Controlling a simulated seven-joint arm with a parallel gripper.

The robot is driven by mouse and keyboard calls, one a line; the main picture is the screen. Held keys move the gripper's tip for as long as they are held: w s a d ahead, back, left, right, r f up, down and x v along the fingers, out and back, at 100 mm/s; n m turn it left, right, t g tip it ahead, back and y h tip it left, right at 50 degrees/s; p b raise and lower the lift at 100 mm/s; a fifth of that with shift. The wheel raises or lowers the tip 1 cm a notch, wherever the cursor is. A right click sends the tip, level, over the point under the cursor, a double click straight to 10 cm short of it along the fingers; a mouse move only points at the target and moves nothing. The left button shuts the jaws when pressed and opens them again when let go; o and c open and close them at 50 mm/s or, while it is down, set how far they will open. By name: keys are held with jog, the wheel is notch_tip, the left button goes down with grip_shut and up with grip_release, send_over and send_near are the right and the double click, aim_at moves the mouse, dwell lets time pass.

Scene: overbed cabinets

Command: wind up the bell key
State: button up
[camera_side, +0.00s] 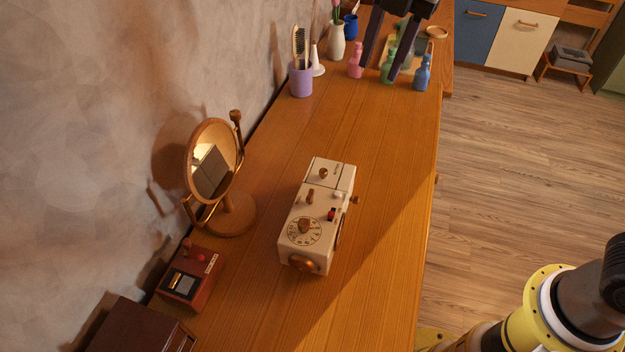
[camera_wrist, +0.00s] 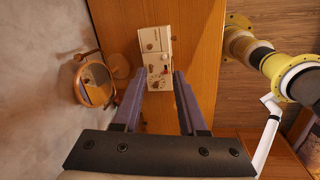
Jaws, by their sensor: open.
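A cream box (camera_side: 330,216) stands on the wooden table in the side view. Its top has a round dial with a brown knob (camera_side: 304,227), a brown lever (camera_side: 310,196), another brown knob (camera_side: 323,174) and a small red-and-black switch (camera_side: 332,214). A small brown knob (camera_side: 355,200) sticks out of its right side, and a copper-coloured round part (camera_side: 302,263) is on its near end. I cannot tell which part is the bell key. My gripper (camera_side: 378,72) is open and empty, high and well apart from the box. The wrist view shows the box (camera_wrist: 147,46) beyond my spread fingers (camera_wrist: 158,75).
A round mirror (camera_side: 213,160) on a wooden stand and a dark red box (camera_side: 190,277) stand left of the cream box. A purple cup (camera_side: 301,80) with a brush and several small bottles (camera_side: 422,74) stand at the back. Table around the cream box's right side is clear.

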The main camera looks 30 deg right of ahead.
jog(key=w+a+f+n+g, duration=0.1)
jog(key=w+a+f+n, duration=0.1)
jog(key=a+f, duration=0.4)
send_near(310, 193)
jog(key=shift+n+g+h, duration=0.3)
jog(key=shift+g+h, duration=0.1)
jog(key=f, duration=0.8)
jog(key=shift+w+a+f, duration=0.35)
grip_shut()
